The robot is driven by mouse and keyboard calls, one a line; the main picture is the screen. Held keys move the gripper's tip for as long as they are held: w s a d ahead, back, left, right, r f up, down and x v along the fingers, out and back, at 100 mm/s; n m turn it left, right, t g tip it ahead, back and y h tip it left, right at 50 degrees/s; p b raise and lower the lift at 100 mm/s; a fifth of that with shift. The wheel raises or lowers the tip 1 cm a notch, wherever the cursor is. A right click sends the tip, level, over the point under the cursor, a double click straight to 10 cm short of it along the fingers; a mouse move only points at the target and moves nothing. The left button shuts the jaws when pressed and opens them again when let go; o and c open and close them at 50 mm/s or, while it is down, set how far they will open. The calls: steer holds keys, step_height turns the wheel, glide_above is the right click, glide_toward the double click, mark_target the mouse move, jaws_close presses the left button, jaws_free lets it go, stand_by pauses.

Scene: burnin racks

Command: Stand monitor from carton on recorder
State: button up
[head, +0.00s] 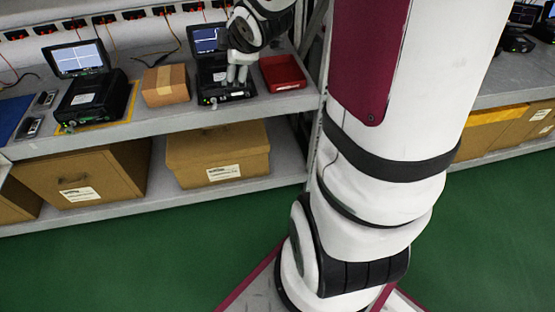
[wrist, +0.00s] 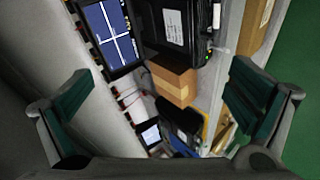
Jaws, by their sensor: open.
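A dark monitor with a lit blue screen (head: 207,40) stands upright at the back of a black recorder (head: 212,92). In the wrist view the monitor (wrist: 110,33) shows beside the recorder (wrist: 178,28). Whether its foot rests on the recorder or behind it cannot be told. The small brown carton (head: 165,86) sits on the shelf just left of this recorder; its taped top looks closed. It also shows in the wrist view (wrist: 174,82). My gripper (head: 237,74) is above the recorder's right part, with open, empty fingers (wrist: 160,100) spread wide.
A second recorder (head: 92,98) with a lit monitor (head: 76,58) is left of the carton. A red tray (head: 283,72) stands right of my gripper. Big boxes (head: 218,152) fill the lower shelf. Power sockets and cables line the back. The green floor is clear in front.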

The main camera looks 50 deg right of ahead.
steer(key=s+a+r+m+g+y, duration=0.1)
steer(key=s+a+m+g, duration=0.2)
steer(key=s+a, duration=0.3)
steer(key=s+a+r+m+g+y, duration=0.1)
steer(key=s+a, duration=0.6)
steer(key=s, duration=0.9)
steer(key=s+a+r+m+g+y, duration=0.1)
steer(key=s+a+r+m+g, duration=0.2)
steer(key=s, duration=0.8)
steer(key=a+m+g, duration=0.2)
steer(key=a+m, duration=0.1)
steer(key=shift+a+m, duration=0.25)
steer(key=shift+m, duration=0.05)
